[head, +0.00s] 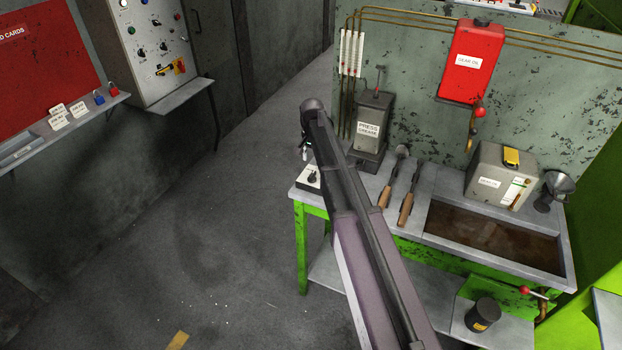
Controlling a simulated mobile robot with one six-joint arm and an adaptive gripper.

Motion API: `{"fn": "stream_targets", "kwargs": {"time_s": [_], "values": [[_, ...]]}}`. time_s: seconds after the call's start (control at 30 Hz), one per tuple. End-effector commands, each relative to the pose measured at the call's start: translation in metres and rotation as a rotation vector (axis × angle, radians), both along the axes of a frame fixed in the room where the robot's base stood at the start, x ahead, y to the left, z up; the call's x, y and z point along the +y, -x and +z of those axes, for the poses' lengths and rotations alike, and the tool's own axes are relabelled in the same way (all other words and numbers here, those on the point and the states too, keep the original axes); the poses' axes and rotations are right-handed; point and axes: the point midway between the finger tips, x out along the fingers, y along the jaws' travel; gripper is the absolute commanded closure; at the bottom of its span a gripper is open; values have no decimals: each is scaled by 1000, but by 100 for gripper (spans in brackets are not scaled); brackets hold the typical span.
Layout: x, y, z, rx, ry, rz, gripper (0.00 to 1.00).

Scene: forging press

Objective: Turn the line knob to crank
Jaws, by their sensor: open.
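A small light box with a dark knob (312,177) sits at the left corner of the bench; this looks like the line knob. Its markings are too small to read, so I cannot tell which position it points to. My gripper (304,152) is at the end of my arm, just above and slightly left of this knob, apart from it as far as I can see. It is open and looks empty. My wrist and arm hide part of it and the bench beside it.
The bench (298,192) holds a grease pump (371,128), two wooden-handled tools (398,192), a grey box (496,178), a funnel (556,188) and a sunken tray (571,262). A red oil tank (472,60) hangs behind. A control cabinet (150,50) is at upper left. Floor left is clear.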

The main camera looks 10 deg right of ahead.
Motion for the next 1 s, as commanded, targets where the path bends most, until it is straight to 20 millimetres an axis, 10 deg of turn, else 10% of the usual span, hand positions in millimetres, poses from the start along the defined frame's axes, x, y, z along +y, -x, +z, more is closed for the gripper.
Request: {"fn": "stream_targets", "kwargs": {"time_s": [1.0], "values": [[2,0,-73,0,0,2,46]]}}
